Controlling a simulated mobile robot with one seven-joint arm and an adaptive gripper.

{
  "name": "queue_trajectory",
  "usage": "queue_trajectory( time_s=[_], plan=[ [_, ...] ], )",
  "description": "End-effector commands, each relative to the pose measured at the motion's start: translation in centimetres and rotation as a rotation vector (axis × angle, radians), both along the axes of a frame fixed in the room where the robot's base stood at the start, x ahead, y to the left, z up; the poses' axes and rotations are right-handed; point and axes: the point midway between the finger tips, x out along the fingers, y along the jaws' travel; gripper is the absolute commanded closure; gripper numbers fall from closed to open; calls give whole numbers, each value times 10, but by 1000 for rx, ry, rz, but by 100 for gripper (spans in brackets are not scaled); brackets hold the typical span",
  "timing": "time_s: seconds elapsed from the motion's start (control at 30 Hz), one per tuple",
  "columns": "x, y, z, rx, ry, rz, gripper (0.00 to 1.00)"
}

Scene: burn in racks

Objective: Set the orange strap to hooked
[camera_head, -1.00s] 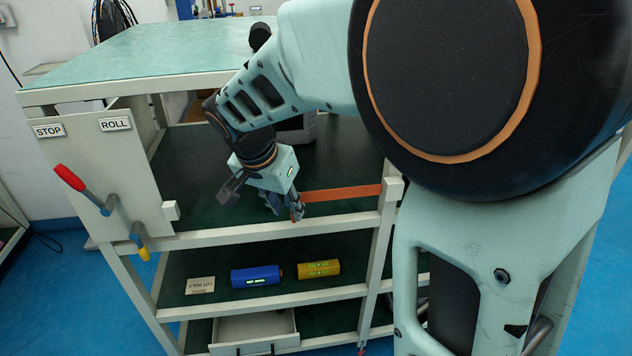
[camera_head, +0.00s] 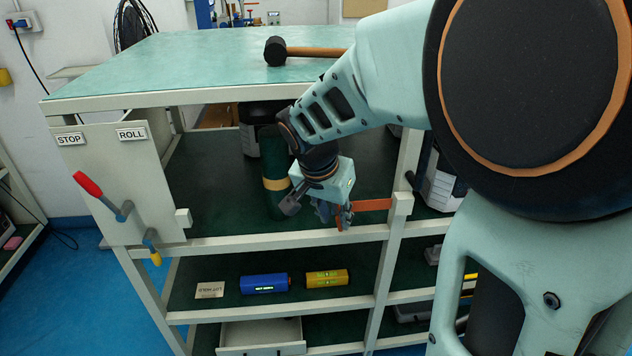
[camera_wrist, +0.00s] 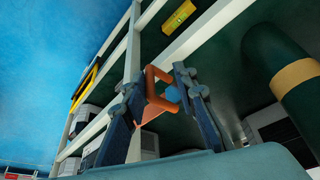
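The orange strap (camera_head: 373,205) runs level from a pale block (camera_head: 402,203) on the right post of the rack to my gripper (camera_head: 344,216). My gripper is at the strap's left end, in front of the middle shelf opening and close to the right post.
A green cylinder with a tan band (camera_head: 275,200) stands on the shelf behind my gripper. Below lie a blue cylinder (camera_head: 264,283), a yellow cylinder (camera_head: 327,278) and a card (camera_head: 210,290). A red-handled lever (camera_head: 88,184) projects at left. A mallet (camera_head: 300,51) lies on top.

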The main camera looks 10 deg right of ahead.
Motion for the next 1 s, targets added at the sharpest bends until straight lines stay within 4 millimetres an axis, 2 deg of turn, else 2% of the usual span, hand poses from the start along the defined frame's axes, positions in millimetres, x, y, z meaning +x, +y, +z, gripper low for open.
queue_trajectory(
  time_s=[1.0],
  plan=[
    [-21, 17, 68, 1, -2, 1, 74]
  ],
)
